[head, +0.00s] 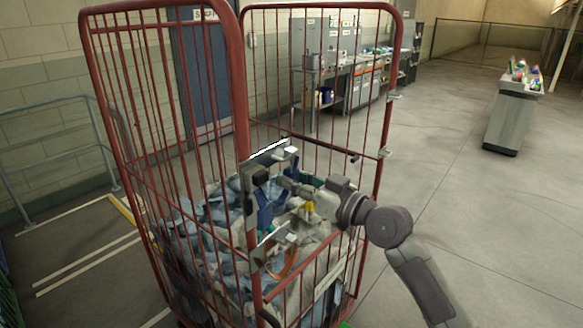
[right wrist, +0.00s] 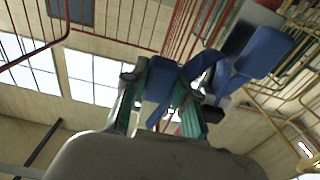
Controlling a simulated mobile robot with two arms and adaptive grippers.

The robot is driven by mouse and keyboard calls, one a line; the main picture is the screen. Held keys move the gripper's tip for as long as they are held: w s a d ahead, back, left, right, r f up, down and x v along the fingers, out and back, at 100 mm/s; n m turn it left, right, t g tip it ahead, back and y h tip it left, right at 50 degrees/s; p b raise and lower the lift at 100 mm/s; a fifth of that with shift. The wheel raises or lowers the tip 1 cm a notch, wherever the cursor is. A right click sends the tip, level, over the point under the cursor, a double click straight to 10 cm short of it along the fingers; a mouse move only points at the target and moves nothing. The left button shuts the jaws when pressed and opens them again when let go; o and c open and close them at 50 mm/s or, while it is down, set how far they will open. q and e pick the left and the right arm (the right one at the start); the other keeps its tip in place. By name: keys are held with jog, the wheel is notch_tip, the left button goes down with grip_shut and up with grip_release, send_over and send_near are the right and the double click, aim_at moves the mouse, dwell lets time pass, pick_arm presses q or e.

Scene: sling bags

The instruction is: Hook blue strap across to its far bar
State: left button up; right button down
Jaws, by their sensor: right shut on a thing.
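The blue strap (head: 265,213) hangs at the front post of the red roll cage (head: 241,125), below a metal plate with a black block. My right gripper (head: 284,184) reaches in from the right, over the cage's contents. In the right wrist view its teal-padded fingers (right wrist: 166,98) are shut on the blue strap (right wrist: 205,66), which loops away to a wide blue part at upper right. The strap's far end and the far bar's hook cannot be made out clearly. My left gripper is not in view.
Grey-blue bags or cloth (head: 205,215) fill the cage. A lower metal bracket (head: 272,243) and an orange strap (head: 290,262) sit at the cage's open front. A grey stand (head: 513,115) is far right. The floor between is clear.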

jog(key=shift+r+p, duration=0.4)
jog(key=shift+r, duration=0.45)
jog(key=b+v, duration=0.1)
jog(key=v, duration=0.7)
jog(key=shift+b, duration=0.3)
dwell(0.3)
dwell(0.3)
